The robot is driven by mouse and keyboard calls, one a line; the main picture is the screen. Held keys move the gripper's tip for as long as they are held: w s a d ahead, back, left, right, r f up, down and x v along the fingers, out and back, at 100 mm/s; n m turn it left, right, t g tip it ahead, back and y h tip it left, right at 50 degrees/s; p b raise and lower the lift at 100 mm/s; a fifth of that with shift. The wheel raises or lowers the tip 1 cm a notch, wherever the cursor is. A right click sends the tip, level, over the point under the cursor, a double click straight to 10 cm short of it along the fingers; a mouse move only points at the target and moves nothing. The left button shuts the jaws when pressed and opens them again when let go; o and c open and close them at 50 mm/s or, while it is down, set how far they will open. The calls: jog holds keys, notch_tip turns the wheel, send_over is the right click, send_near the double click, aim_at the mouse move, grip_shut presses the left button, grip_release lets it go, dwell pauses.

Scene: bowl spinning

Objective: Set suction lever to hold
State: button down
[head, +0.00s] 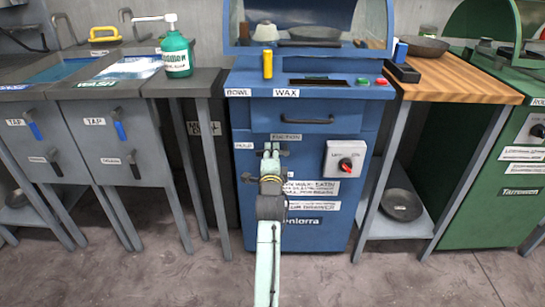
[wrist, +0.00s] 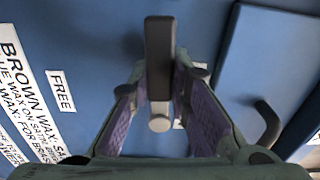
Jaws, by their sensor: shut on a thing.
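The suction lever (wrist: 159,55) is a dark bar with a pale round end, between my gripper's purple-padded fingers in the wrist view. My gripper (wrist: 157,112) is shut on it. The bar points to the top of the wrist view. The FREE label (wrist: 61,91) lies left of the lever there. In the head view my gripper (head: 270,150) is at the blue cabinet front, just below the SUCTION label (head: 286,137). The HOLD label (head: 243,145) is left of it. My gripper mostly hides the lever in the head view.
The blue machine (head: 340,205) has a drawer handle (head: 303,121) above my gripper and a red-knobbed switch (head: 346,164) to its right. Sinks with blue-handled taps (head: 121,131) stand left. A wooden-topped table (head: 460,82) stands right. The floor in front is clear.

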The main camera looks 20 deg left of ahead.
jog(key=shift+r+m, duration=0.2)
jog(key=shift+m, duration=0.3)
jog(key=c, duration=1.5)
grip_release()
